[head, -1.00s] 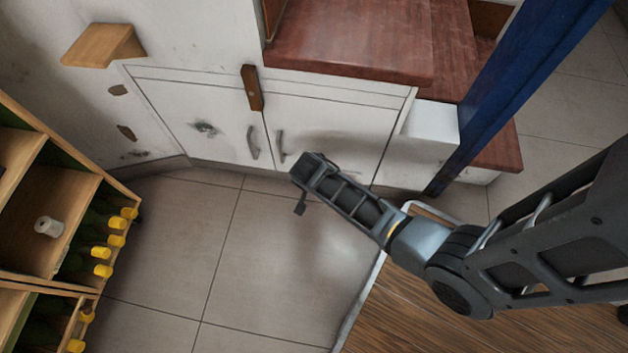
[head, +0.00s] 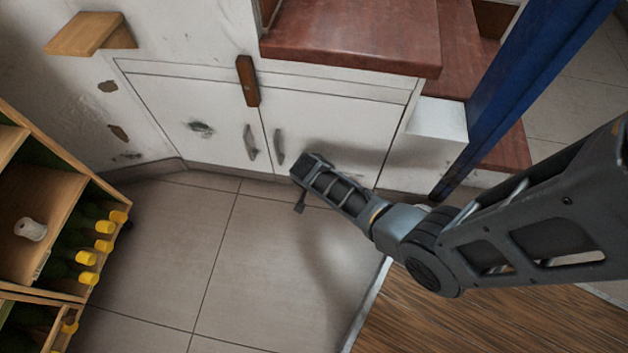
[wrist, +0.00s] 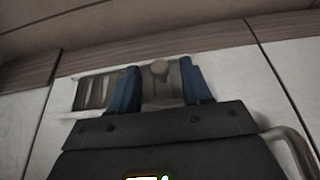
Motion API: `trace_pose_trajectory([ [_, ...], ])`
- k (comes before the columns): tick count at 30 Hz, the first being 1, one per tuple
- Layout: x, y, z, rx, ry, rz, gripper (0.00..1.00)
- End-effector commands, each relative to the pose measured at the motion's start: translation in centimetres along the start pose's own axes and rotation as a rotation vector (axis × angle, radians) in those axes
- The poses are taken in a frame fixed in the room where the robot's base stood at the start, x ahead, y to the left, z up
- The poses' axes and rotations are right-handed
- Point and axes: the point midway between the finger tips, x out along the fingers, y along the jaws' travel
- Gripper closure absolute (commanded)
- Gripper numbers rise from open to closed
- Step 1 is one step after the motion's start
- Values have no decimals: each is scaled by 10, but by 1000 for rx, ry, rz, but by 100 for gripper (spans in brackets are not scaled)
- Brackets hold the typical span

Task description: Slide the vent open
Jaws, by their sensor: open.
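The vent (wrist: 92,94) shows in the wrist view as a pale-framed opening with dark slats at its left part. A plain sliding cover with a small round knob (wrist: 160,69) fills the part to the right. My gripper (wrist: 162,88) is open, with one blue finger on each side of the knob. I cannot tell whether either finger touches it. The gripper body hides the lower part of the vent. In the head view my gripper (head: 302,172) is low in front of the white cabinet, and the vent cannot be made out there.
The white cabinet doors (head: 335,137) have grey handles, and one handle (wrist: 288,148) is close to my gripper at right. A wooden shelf with yellow-capped bottles (head: 104,246) stands at left. A blue post (head: 520,90) rises at right. Tiled floor (head: 250,270) is clear.

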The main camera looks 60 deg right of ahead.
Motion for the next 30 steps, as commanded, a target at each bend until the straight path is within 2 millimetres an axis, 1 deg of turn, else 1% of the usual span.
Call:
trace_pose_trajectory([
  [2,0,0,0,0,0,0,51],
  [3,0,0,0,0,0,0,53],
  [18,0,0,0,0,0,0,100],
  [30,-1,0,0,0,0,0,100],
])
